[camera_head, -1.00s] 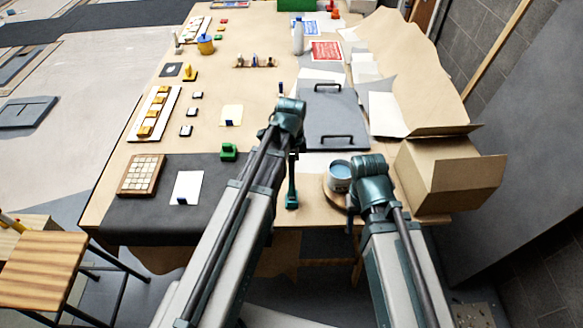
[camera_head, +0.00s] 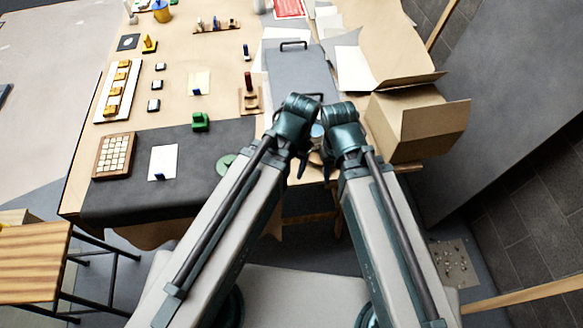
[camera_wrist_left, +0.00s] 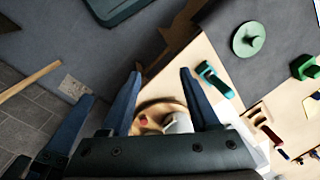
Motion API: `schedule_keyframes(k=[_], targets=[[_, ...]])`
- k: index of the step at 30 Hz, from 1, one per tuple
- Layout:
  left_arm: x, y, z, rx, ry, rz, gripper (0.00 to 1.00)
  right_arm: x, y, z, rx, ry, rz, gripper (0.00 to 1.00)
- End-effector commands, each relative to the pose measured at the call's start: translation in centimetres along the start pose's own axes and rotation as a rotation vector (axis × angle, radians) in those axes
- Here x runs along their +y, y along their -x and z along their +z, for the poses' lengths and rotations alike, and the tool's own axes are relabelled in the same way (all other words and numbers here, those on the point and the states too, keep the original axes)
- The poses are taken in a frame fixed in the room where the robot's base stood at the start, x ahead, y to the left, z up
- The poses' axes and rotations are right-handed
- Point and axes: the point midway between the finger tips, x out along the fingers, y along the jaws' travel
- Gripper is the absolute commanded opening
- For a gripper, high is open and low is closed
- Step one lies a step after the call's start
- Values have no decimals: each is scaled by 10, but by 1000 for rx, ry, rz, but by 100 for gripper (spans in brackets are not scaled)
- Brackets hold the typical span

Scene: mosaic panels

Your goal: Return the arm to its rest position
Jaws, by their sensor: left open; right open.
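My two arms reach forward over the front edge of the table, their wrists nearly touching in the head view. My left gripper (camera_head: 297,167) points down there; its two fingers show apart and empty in the left wrist view (camera_wrist_left: 161,85). My right gripper (camera_head: 328,160) is below its teal wrist beside the left one, its fingers small and partly hidden. Between the left fingers, in the left wrist view, a round wooden board (camera_wrist_left: 150,108) and a pale cup-like thing (camera_wrist_left: 178,123) show beyond them. In the head view my wrists mostly hide these.
A dark mat (camera_head: 115,200) holds a tile-filled wooden tray (camera_head: 113,156), a white card (camera_head: 163,162), a green block (camera_head: 200,122) and a green disc (camera_head: 226,163). An open cardboard box (camera_head: 415,125) stands right of my right wrist. A stool (camera_head: 35,262) stands at left.

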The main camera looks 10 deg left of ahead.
Motion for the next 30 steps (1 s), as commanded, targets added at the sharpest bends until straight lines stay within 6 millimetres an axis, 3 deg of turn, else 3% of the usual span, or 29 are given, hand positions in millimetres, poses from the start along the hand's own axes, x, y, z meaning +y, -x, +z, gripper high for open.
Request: schedule_keyframes(k=[3,16,20,27,30], targets=[[8,0,9,-3,67,-8,62,0,0,0,0,0,0,50],[10,-6,8,-3,87,-9,62,-1,-6,0,0,0,0,50],[12,-26,7,-3,85,-9,62,-2,-26,-2,0,2,0,50],[16,-84,3,-3,78,-11,62,-8,-84,-5,0,8,2,50],[17,-97,2,-3,75,-11,62,-9,-97,-6,0,11,2,50]])
